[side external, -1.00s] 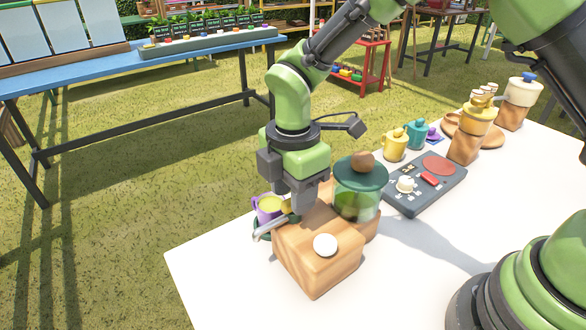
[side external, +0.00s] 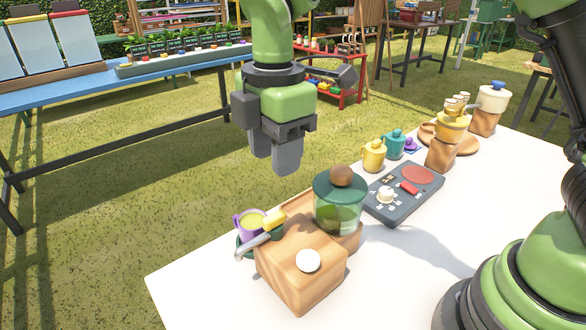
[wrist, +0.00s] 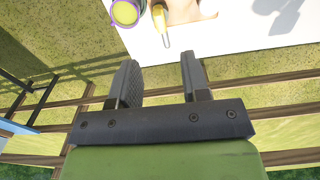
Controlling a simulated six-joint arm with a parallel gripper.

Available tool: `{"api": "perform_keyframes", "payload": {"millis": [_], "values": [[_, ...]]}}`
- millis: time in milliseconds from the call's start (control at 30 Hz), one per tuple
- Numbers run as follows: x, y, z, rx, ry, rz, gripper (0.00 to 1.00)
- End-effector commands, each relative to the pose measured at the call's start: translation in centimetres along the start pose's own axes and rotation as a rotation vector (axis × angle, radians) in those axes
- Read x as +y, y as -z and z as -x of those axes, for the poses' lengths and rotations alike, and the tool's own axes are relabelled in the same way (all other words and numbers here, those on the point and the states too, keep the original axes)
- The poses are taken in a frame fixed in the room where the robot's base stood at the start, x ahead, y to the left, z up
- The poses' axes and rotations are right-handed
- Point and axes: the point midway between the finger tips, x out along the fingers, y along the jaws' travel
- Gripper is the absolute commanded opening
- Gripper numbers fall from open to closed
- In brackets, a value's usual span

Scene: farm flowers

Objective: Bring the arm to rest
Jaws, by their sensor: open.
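My gripper (side external: 275,158) is open and empty, pointing down. It hangs in the air above and behind the wooden block with the tap-like handle. In the wrist view its two fingers (wrist: 158,82) stand apart with nothing between them. The wooden block (side external: 305,267) has a white round knob and a grey lever with a yellow end (side external: 266,228). A purple cup (side external: 248,222) with yellow-green contents stands beside the lever; it also shows at the top of the wrist view (wrist: 126,12).
A glass jar (side external: 338,205) with a green lid stands behind the block. A dark control panel (side external: 405,207), yellow and teal pots and a yellow-topped wooden stand (side external: 441,155) are farther right. The white table's (side external: 400,265) front is clear. A blue table (side external: 90,80) stands behind.

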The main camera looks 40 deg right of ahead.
Motion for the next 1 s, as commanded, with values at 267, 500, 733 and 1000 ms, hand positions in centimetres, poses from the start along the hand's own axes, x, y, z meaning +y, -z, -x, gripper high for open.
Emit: {"api": "perform_keyframes", "payload": {"millis": [267, 500, 733, 1000], "values": [[-4.0, -5.4, 7.2, 0.162, -0.13, -0.579, 0.43], [-10.2, -9.8, 10.6, 0.385, -0.217, -1.189, 0.43], [-15.2, -11.8, 10.5, 0.604, -0.243, -1.642, 0.43], [-16.8, -12.3, 9.9, 0.695, -0.239, -1.806, 0.43]]}}
